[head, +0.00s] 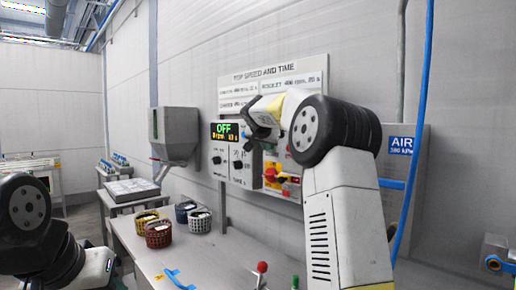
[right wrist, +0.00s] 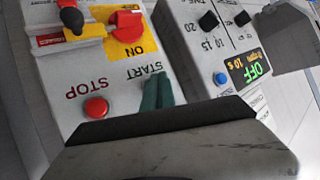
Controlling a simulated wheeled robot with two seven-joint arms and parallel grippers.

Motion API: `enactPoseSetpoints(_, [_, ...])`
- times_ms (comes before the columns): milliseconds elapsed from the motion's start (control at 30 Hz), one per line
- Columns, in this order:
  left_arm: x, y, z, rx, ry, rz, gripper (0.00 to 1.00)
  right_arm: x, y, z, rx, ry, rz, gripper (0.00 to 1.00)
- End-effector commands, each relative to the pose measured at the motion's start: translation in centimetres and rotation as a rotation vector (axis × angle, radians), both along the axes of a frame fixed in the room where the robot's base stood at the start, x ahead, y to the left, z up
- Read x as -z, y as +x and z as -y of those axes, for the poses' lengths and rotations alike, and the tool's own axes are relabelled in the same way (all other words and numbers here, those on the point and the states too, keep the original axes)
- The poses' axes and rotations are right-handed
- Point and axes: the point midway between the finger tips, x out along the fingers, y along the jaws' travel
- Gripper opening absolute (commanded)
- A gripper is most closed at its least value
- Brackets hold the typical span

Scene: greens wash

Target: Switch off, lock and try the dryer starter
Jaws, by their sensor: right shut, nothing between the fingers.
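The dryer starter is a light grey box (right wrist: 60,70) with a red STOP button (right wrist: 95,107), a START label and a red rotary switch (right wrist: 127,27) on a yellow plate by the word ON. In the head view, the starter's red and yellow parts (head: 288,180) show below my right gripper (head: 262,128). My right gripper is shut and empty, with its dark fingers (right wrist: 165,118) close to the START area. A green part (right wrist: 157,93) is partly hidden behind them; contact is unclear. A padlock cannot be made out. My left arm is at lower left, its fingers out of sight.
A control box (head: 242,162) with dials and a green OFF display (head: 224,130) adjoins the starter. Baskets (head: 159,234) stand on the bench (head: 205,255). A red-topped item (head: 262,268) and a blue strap (head: 178,280) are nearer. A blue hose (head: 420,120) hangs at right.

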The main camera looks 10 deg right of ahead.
Motion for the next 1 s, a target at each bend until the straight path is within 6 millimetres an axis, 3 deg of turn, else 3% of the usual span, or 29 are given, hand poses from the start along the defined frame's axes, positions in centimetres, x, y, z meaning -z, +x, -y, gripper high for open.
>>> enactPoseSetpoints(1000, [0.0,0.0,0.0,0.0,0.0,0.0,0.36,0.04,0.48,0.84,0.001,0.0,0.0,0.0])
